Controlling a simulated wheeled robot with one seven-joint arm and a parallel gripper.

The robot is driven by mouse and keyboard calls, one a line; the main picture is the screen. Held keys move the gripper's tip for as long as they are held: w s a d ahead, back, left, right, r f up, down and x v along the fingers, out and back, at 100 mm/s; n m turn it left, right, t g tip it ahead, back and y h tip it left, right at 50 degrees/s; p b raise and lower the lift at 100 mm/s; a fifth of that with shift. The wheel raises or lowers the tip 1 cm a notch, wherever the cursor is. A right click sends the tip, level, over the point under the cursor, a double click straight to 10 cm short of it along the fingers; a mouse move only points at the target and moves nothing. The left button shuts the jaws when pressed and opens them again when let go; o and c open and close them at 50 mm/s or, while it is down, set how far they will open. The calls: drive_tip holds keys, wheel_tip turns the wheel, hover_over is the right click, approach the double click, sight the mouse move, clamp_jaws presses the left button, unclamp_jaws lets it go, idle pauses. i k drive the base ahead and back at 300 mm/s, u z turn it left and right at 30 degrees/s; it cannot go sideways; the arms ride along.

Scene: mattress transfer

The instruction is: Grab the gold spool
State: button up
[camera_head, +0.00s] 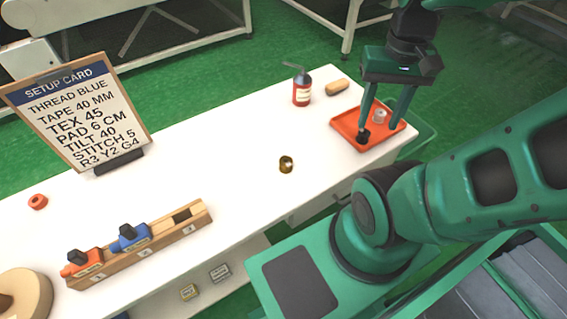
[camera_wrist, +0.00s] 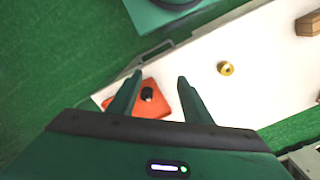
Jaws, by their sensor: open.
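The gold spool (camera_head: 286,164) stands alone on the white table, right of its middle. It also shows in the wrist view (camera_wrist: 226,69), to the right of my fingers. My gripper (camera_head: 384,131) is open over the orange-red tray (camera_head: 346,134) at the table's right end, well to the right of the gold spool. A grey spool (camera_head: 379,117) and a small black piece (camera_head: 364,136) are in the tray near my fingertips. In the wrist view the black piece (camera_wrist: 147,94) shows between my two fingers (camera_wrist: 160,78). I see nothing held.
A red bottle (camera_head: 302,88) and a tan block (camera_head: 337,88) stand behind the gold spool. A wooden rack (camera_head: 190,219) with orange and blue pieces lies at the front left. A setup card (camera_head: 78,112) stands at the back left. The table around the gold spool is clear.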

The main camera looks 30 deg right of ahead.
sight(285, 162)
drive_tip(key=u, duration=1.1)
drive_tip(key=k, duration=1.65)
drive_tip(key=z, duration=1.6)
drive_tip(key=i, duration=0.5)
drive_tip(key=z, duration=0.05)
